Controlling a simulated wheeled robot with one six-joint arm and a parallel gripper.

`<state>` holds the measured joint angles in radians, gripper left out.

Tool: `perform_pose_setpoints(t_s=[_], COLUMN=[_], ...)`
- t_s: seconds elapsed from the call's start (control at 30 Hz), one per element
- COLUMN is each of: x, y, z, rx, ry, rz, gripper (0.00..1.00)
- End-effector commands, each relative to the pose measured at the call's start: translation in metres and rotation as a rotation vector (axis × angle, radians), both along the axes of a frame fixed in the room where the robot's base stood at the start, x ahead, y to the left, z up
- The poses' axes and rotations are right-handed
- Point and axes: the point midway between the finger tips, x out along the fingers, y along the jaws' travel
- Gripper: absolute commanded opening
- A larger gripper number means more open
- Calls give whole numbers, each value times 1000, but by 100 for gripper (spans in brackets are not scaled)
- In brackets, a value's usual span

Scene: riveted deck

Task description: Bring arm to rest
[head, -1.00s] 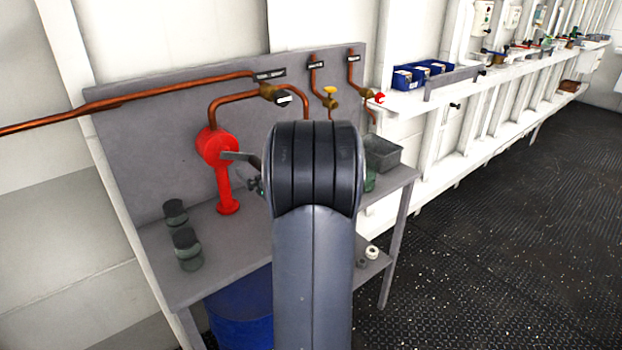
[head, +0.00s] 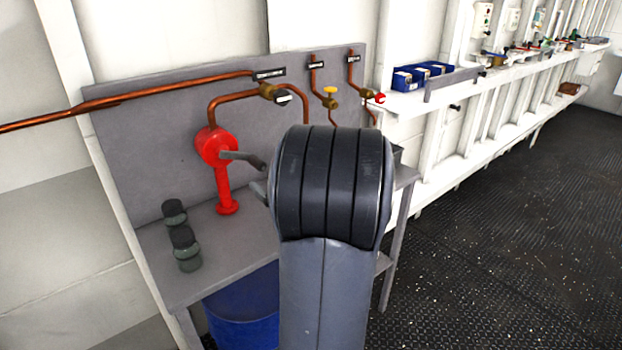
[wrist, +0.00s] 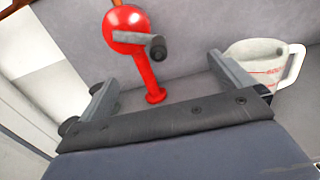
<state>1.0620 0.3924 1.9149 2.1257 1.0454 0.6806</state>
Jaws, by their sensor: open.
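My gripper (wrist: 162,72) shows in the wrist view with its two grey fingers spread wide and nothing between them. In the head view my own arm hides nearly all of it. A red hand pump (head: 223,170) with a grey lever handle (head: 243,158) stands on the grey bench, left of my arm. In the wrist view the pump (wrist: 133,50) is beyond the fingers, and its dark handle grip (wrist: 157,48) is clear of both. A clear measuring jug (wrist: 268,62) with red markings is just beyond the right finger; my arm hides it in the head view.
Copper pipes (head: 170,92) and valves, one yellow (head: 329,90) and one red (head: 379,98), run along the backboard. A blue drum (head: 243,305) sits below. Open floor (head: 500,240) lies at right.

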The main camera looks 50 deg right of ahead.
Motion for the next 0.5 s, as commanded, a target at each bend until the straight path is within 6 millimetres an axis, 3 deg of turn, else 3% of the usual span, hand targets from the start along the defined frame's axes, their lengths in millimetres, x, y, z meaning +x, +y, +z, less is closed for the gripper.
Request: perform_pose_setpoints(t_s=[0.27,0.5], x=[8,45], y=[-2,-10], z=[0,1], rx=[1,1], ry=[2,1], rz=[2,4], gripper=[100,100])
